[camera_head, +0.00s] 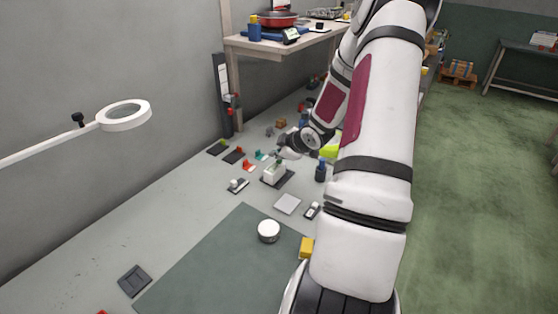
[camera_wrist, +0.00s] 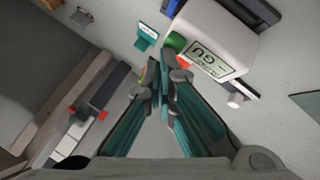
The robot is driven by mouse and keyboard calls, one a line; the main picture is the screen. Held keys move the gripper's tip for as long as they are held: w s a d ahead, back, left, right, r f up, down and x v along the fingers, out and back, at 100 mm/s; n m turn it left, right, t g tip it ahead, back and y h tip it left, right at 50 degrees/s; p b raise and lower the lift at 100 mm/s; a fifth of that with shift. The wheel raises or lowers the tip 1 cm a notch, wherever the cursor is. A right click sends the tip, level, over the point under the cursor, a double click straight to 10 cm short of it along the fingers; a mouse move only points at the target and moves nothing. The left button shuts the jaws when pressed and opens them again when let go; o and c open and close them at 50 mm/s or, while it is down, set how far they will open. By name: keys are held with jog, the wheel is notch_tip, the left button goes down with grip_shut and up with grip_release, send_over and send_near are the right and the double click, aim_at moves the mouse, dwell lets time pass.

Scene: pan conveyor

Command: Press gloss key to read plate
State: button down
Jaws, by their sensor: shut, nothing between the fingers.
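A white gloss meter (camera_wrist: 215,32) with a display marked "GU" lies just beyond my fingertips in the wrist view. A green rounded key (camera_wrist: 176,42) and a small red part (camera_wrist: 183,61) sit at its near edge. My gripper (camera_wrist: 162,72) is shut and empty, its tips close to the green key; I cannot tell whether they touch it. In the head view the meter (camera_head: 274,173) stands on a dark plate (camera_head: 286,182) on the bench, with my gripper (camera_head: 281,154) just above it. The display's small digits are hard to read.
A light square plate (camera_head: 288,204), a white round tin (camera_head: 268,231) and a yellow block (camera_head: 307,247) lie nearer on the bench. Several small items lie behind the meter. A ring magnifier (camera_head: 124,115) reaches in from the left. The green-grey mat (camera_head: 215,265) is mostly clear.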

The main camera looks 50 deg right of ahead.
aim_at(278, 164)
jog(key=shift+f, duration=0.25)
dwell(0.6)
jog(key=shift+r+p, duration=0.8)
jog(key=shift+r, duration=0.15)
notch_tip(278, 164, up, 3)
jog(key=shift+s+f+p, duration=0.1)
jog(key=shift+f+p, duration=0.1)
jog(key=shift+p, duration=1)
jog(key=shift+r+p, duration=1.05)
jog(key=shift+r, duration=0.15)
